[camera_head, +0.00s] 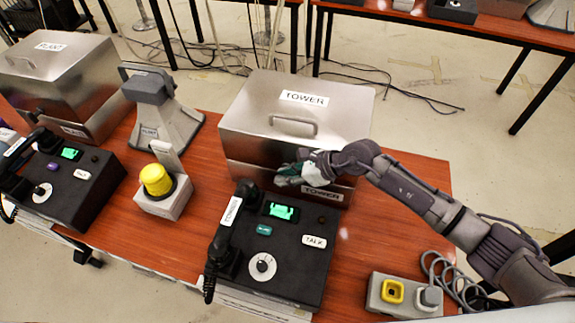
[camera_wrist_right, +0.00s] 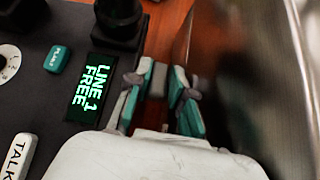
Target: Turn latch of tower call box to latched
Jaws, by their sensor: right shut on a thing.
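The tower call box (camera_head: 250,110) is a metal case with a TOWER label and a lid handle, standing on the red-brown table behind the black tower phone. Its lid looks closed. My right gripper (camera_head: 293,176) reaches in from the right to the front of the box, low on its face. In the right wrist view my gripper (camera_wrist_right: 160,95) has its teal-padded fingers closed around a small grey piece, apparently the latch (camera_wrist_right: 158,78). The fingers hide most of the latch, so its exact angle is unclear. My left gripper is out of view.
The tower phone (camera_head: 285,245) with its handset (camera_head: 229,232) sits close in front of the box. Left are a yellow button unit (camera_head: 157,180), a grey horn (camera_head: 160,120) and a PLANT box (camera_head: 55,75). A grey socket block (camera_head: 405,296) lies front right.

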